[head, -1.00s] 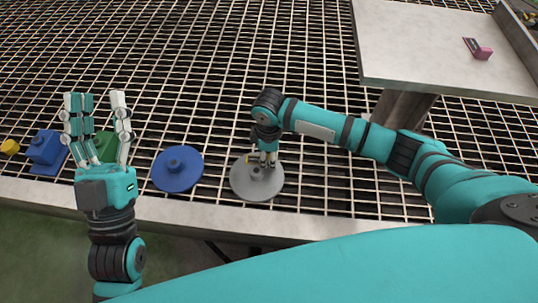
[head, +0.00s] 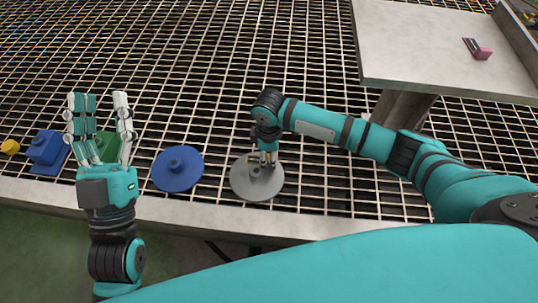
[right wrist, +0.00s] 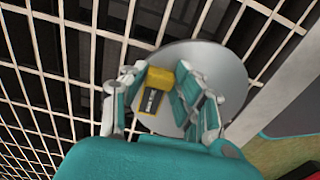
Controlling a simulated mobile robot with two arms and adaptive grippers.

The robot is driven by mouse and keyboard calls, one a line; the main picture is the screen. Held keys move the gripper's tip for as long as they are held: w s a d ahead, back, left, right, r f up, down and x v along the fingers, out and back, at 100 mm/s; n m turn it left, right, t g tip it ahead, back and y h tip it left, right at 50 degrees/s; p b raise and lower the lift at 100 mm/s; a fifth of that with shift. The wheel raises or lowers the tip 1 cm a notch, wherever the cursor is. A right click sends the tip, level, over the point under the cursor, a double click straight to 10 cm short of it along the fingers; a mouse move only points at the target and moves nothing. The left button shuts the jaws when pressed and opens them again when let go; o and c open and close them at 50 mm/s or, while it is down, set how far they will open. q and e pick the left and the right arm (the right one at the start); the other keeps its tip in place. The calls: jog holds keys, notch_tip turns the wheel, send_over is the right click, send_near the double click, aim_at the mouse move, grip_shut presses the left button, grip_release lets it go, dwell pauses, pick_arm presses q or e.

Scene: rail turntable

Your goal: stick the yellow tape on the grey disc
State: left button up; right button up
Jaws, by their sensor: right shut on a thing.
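The grey disc (head: 262,190) lies flat on the grating near its front edge, with a small raised hub at its middle. My right gripper (head: 266,160) is over the far part of the disc, pointing down. In the right wrist view its fingers are closed on the yellow tape (right wrist: 158,80), a small yellow block with a dark printed strip. The grey disc (right wrist: 228,62) shows behind and beside the tape; I cannot tell whether they touch. In the head view the fingers hide most of the tape. My left gripper (head: 98,108) is open and empty, fingers up.
A blue disc (head: 182,182) lies left of the grey one. A green block (head: 106,146) is partly hidden behind my left gripper. A blue block (head: 45,148) and a small yellow piece (head: 9,146) stand far left. A pink item (head: 482,52) lies on a pale table (head: 415,45).

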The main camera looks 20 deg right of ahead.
pick_arm(q)
jog(key=shift+w+f+g, duration=0.55)
jog(key=shift+f+g, duration=0.05)
jog(key=shift+f, duration=0.15)
pick_arm(e)
jog(key=shift+s+f, duration=0.1)
jog(key=shift+f, duration=0.05)
dwell(2.2)
jog(key=o, duration=0.8)
pick_arm(q)
jog(key=shift+r, duration=0.1)
pick_arm(e)
jog(key=shift+r, duration=0.3)
notch_tip(320, 180, up, 12)
jog(key=shift+f, duration=0.2)
jog(key=shift+f, duration=0.1)
